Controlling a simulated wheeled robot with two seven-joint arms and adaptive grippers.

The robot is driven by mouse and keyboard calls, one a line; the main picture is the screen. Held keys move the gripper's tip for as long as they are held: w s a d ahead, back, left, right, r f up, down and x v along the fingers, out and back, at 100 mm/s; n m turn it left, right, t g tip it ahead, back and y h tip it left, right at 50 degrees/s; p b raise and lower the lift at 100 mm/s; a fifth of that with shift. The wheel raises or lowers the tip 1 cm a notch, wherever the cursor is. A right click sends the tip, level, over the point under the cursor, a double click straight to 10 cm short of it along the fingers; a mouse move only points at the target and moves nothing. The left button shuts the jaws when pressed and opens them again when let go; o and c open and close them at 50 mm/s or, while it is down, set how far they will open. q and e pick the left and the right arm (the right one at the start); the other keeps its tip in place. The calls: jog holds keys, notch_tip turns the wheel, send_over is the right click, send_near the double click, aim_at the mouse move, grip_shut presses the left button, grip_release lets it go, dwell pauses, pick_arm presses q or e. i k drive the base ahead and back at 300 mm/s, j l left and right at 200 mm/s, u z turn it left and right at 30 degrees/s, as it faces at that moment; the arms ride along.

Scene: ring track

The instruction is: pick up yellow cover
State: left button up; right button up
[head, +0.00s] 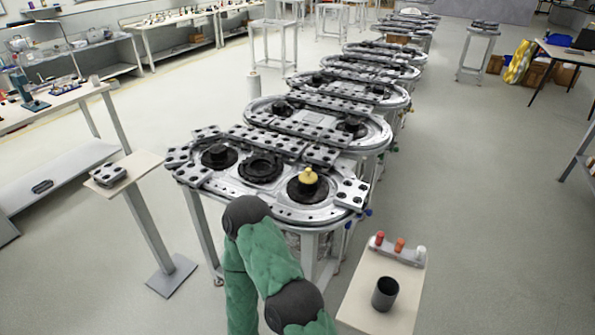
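A small yellow cover (308,176) with a knob on top sits on a round black part (305,188) at the right front of the nearest ring track (232,188). A green arm of mine with dark joints comes up from the bottom middle, just in front of the track. No gripper fingers show in the head view, so both grippers are out of sight. Nothing is seen touching the yellow cover.
A small table at lower right holds a black cup (385,294) and red (379,238), orange (399,245) and white (420,253) pieces. More ring tracks stretch behind.

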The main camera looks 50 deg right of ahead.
aim_at(307, 176)
jog(key=i+l+z, duration=0.1)
jog(key=i+z, duration=0.15)
jog(key=z, duration=0.15)
jog(key=i+z, duration=0.5)
jog(key=z, duration=0.25)
jog(key=i+j+z, duration=0.2)
jog(key=z, duration=0.15)
